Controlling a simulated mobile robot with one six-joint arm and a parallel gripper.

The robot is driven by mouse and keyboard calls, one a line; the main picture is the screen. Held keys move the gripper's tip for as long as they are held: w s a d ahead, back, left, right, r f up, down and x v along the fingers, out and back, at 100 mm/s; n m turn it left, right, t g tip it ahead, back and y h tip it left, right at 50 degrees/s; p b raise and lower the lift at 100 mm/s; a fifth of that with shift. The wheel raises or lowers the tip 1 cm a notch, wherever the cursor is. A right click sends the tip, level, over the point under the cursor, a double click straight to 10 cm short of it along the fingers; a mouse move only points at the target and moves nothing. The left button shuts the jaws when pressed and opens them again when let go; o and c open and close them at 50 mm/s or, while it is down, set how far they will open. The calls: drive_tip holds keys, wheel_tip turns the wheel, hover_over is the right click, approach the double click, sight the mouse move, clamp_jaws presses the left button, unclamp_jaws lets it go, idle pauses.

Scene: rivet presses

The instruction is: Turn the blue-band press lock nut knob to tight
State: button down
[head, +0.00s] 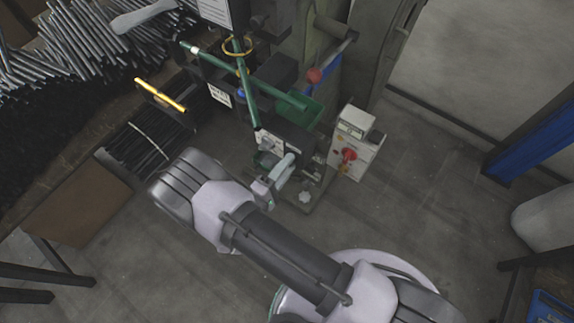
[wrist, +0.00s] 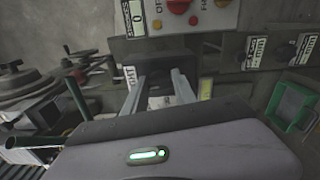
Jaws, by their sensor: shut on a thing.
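My gripper (head: 273,181) reaches the front of a press (head: 286,138) in the head view. In the wrist view the two grey fingers of my gripper (wrist: 160,79) point forward and are shut on a small dark part at the press front, which I take to be the lock nut knob. The fingers and shadow mostly hide it, so its turn position cannot be told. A blue strip (head: 322,78) shows on the column behind the press. A pale label shows between the fingers in the wrist view.
A white control box (head: 357,143) with a red knob (head: 348,154) stands just right of the gripper. A red-ball lever (head: 315,75) and a green tray (head: 298,106) are behind. Racks of dark rods (head: 140,150) fill the left.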

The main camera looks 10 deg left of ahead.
drive_tip(key=shift+m, duration=0.6)
drive_tip(key=c, duration=1)
unclamp_jaws()
drive_tip(key=p+v, duration=0.2)
drive_tip(key=v, duration=1.5)
drive_tip(key=shift+s, duration=0.2)
drive_tip(key=shift+a+f, duration=0.1)
